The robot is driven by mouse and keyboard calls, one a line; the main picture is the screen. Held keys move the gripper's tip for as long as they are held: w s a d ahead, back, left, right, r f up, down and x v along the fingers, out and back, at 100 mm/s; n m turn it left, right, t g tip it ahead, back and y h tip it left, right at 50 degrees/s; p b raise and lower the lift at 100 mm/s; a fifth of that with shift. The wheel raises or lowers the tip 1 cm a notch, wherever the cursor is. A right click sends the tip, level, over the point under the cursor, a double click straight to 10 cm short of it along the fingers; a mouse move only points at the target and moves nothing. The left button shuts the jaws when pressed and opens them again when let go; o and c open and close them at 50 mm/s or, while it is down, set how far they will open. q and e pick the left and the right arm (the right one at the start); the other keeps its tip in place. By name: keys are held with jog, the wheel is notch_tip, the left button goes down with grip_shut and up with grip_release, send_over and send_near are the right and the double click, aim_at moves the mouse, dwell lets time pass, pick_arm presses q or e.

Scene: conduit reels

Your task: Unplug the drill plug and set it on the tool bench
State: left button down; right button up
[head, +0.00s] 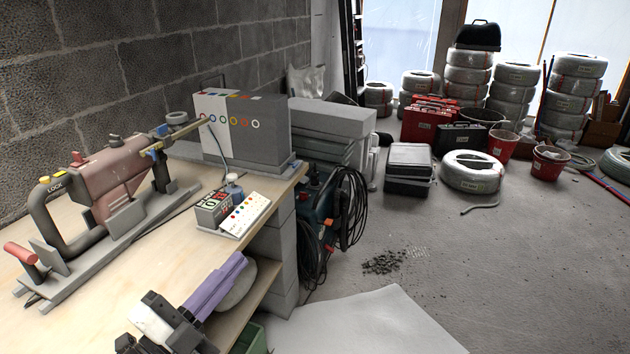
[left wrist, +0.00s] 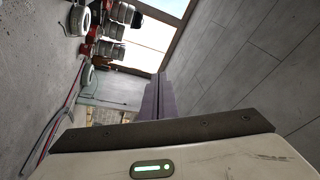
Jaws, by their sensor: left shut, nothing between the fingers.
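A drill-like machine with a reddish body (head: 122,168) and a black handle marked LOCK lies on a grey stand at the left of the bench (head: 115,275). A grey socket box (head: 258,125) with rows of coloured rings stands at the bench's far end. I cannot make out the drill plug for certain. My left gripper (head: 238,264) is shut and empty over the bench's front edge, apart from the box. Its fingers (left wrist: 157,98) also show in the left wrist view. My right gripper is not in view.
Coiled black hose (head: 350,205) hangs beyond the bench. Wrapped reels (head: 472,172), red buckets (head: 551,163) and cases stand farther back. The floor between is mostly clear.

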pick_arm(q)
jog(key=s+a+f+n+g+y, duration=0.1)
jog(key=s+f+n+y, duration=0.1)
jog(key=f+n+y, duration=0.3)
jog(key=s+a+f+n, duration=0.1)
jog(key=a+f+n, duration=0.15)
jog(key=f, duration=0.45)
jog(key=s+d+f+n+g+y, duration=0.1)
jog(key=s+f+n+g+y, duration=0.2)
jog(key=s+f, duration=1.4)
notch_tip(320, 180, down, 3)
jog(key=n+g, duration=0.4)
jog(key=n, duration=0.2)
jog(key=shift+s+d+g, duration=0.3)
jog(key=shift+g, duration=0.1)
